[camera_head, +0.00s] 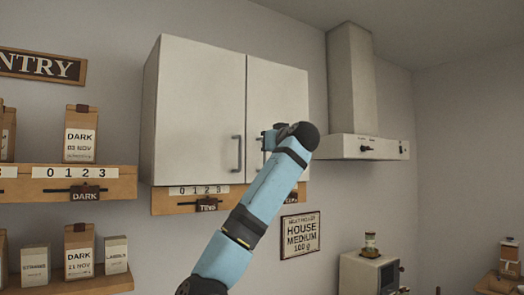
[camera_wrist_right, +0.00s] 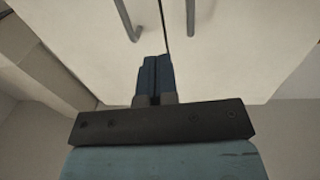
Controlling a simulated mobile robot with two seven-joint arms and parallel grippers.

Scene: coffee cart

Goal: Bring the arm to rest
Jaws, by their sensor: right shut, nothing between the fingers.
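My right arm rises from the bottom of the head view, light blue with dark bands. My right gripper (camera_head: 267,140) is in front of the cabinet's right door and is mostly hidden by its own wrist. In the right wrist view my right gripper (camera_wrist_right: 157,62) has its dark blue fingers together with nothing between them. They point at the seam between the two doors, below the two door handles. I cannot tell whether they touch a door. My left gripper is in neither view.
The white wall cabinet (camera_head: 200,110) has both doors shut; its left handle (camera_head: 237,154) shows beside my gripper. A range hood (camera_head: 362,147) is to the right. Pantry shelves (camera_head: 60,183) with coffee bags are at left. A white machine (camera_head: 368,273) stands low right.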

